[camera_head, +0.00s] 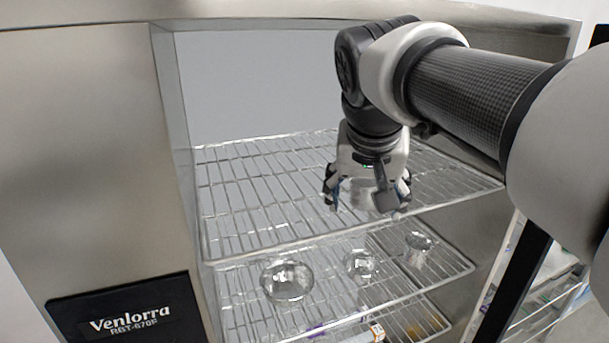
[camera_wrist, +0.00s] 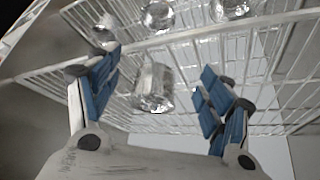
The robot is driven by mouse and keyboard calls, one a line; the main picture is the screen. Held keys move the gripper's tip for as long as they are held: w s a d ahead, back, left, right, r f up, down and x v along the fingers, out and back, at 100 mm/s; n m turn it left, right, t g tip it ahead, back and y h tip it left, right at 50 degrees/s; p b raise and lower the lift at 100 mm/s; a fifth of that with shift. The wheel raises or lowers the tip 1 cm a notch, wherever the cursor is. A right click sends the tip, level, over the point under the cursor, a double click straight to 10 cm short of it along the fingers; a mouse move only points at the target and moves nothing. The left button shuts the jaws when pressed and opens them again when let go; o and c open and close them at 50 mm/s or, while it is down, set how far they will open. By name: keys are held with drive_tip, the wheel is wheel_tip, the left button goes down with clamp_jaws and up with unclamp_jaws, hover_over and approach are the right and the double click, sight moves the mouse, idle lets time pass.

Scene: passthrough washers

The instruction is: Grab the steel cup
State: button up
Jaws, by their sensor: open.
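A shiny steel cup (camera_wrist: 153,88) stands between and beyond my gripper's blue-padded fingers in the wrist view, on the wire of the upper rack. In the head view my gripper (camera_head: 365,203) points down over the front of the upper rack (camera_head: 260,215). Its fingers are spread apart, and a greyish part of the cup (camera_head: 361,192) shows between them, mostly hidden. A gap shows on each side of the cup in the wrist view; I see no contact.
The lower rack below holds a round steel bowl (camera_head: 287,280), a smaller round steel piece (camera_head: 361,265) and another small steel vessel (camera_head: 418,247). The cabinet's steel wall (camera_head: 175,110) stands left. The upper rack's left part is empty.

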sight(366, 185)
drive_tip(key=shift+w+d, duration=0.15)
drive_tip(key=shift+w, duration=0.35)
drive_tip(key=w+p, duration=0.1)
drive_tip(key=w, duration=0.1)
drive_tip(key=w+d, duration=0.1)
drive_tip(key=w, duration=0.1)
drive_tip(key=shift+w+p, duration=0.1)
drive_tip(key=shift+p, duration=0.25)
drive_tip(key=shift+w+d+f, duration=0.1)
drive_tip(key=shift+w+f, duration=0.05)
drive_tip(key=shift+f, duration=0.4)
drive_tip(key=shift+s, duration=0.2)
drive_tip(key=shift+w, duration=0.15)
drive_tip(key=c, duration=1.2)
